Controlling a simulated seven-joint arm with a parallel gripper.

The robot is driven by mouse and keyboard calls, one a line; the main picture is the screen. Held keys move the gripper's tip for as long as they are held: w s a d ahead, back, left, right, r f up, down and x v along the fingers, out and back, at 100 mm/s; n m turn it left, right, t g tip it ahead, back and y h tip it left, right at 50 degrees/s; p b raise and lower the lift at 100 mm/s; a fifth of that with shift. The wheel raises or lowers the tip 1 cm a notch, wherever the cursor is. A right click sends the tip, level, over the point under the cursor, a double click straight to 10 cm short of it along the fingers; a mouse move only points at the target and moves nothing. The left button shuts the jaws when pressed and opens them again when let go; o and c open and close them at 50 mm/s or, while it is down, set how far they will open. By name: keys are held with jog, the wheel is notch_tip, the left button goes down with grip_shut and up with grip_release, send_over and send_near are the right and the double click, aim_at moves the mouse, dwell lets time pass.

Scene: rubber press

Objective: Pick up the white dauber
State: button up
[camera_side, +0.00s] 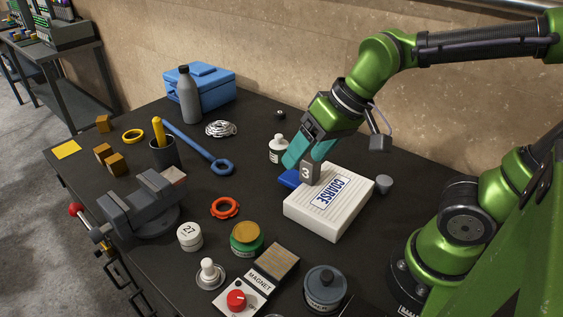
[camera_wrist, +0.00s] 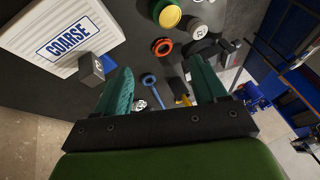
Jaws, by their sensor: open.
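The white dauber is most likely the white knobbed piece (camera_side: 208,268) standing upright in a round metal dish (camera_side: 220,282) at the front of the table in the side view. I cannot make it out in the wrist view.
A white bottle (camera_side: 278,152) stands behind my gripper.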

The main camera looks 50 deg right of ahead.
jog(key=w+a+f+n+g, duration=0.25)
jog(key=w+a, duration=0.25)
jog(key=a, duration=0.4)
jog(key=m+g+h, duration=0.2)
jog(key=g, duration=0.1)
send_over(207, 262)
notch_tip(207, 262, down, 3)
jog(key=shift+t, duration=0.25)
jog(key=f, duration=1.1)
jog(key=shift+w+d, duration=0.25)
jog(key=shift+w, duration=0.1)
jog(key=shift+s+a+f, duration=0.15)
jog(key=shift+s+f, duration=0.05)
jog(key=shift+f, duration=1.15)
jog(key=shift+s+a+f, duration=0.1)
jog(key=shift+s+f, duration=0.05)
jog(key=shift+f, duration=1.15)
jog(key=shift+c, duration=0.2)
